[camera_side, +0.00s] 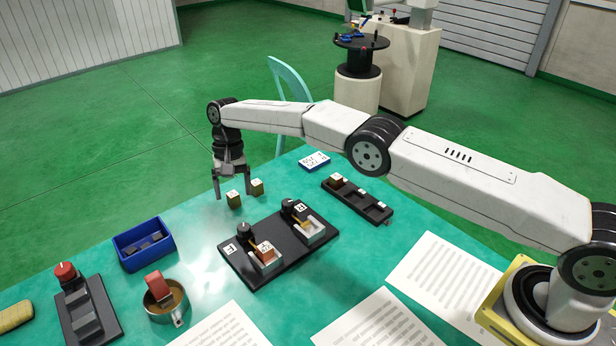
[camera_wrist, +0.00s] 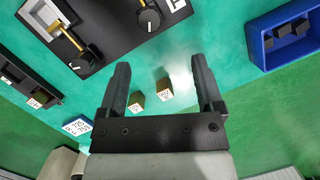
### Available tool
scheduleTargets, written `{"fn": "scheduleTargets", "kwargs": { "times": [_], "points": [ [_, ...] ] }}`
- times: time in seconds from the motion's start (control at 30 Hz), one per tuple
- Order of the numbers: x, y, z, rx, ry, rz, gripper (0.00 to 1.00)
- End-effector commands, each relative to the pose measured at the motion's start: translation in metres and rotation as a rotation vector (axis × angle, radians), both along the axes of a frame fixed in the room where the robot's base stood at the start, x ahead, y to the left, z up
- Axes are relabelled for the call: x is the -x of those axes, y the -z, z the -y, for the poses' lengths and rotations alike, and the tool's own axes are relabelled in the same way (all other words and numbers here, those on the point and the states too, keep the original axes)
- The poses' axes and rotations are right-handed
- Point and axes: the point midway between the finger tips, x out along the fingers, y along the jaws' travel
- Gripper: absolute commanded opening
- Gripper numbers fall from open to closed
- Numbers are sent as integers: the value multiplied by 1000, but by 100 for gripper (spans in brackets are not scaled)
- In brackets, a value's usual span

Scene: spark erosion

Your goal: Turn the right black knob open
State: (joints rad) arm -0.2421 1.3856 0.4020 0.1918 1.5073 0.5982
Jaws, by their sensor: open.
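A black fixture board (camera_side: 238,264) lies on the green table with two black knobs, each with a white line on top. The right black knob (camera_side: 288,206) stands by the white and brass holder on the board's right half. It shows at upper left in the wrist view (camera_wrist: 60,22). The left black knob (camera_side: 244,230) stands by a holder with a copper-coloured block (camera_side: 266,251); it shows at top centre in the wrist view (camera_wrist: 149,19). My gripper (camera_side: 232,190) is open and empty, behind and left of the board, apart from both knobs.
Two small brass cubes (camera_side: 234,199) (camera_side: 257,187) stand near my fingertips. A blue bin (camera_side: 130,262), a metal cup (camera_side: 180,318) and a red-knobbed stand (camera_side: 110,320) are at left. A black slotted tray (camera_side: 345,207) is right of the board. Paper sheets lie in front.

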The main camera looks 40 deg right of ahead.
Motion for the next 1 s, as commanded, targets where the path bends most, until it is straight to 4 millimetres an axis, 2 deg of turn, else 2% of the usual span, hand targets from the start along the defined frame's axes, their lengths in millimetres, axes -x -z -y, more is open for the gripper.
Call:
{"fn": "scheduleTargets", "kwargs": {
  "times": [0.6, 1.0],
  "points": [
    [24, 17, -4, 77, -564, 214, 85],
    [28, 20, -4, 86, -630, 233, 85]
  ]
}}
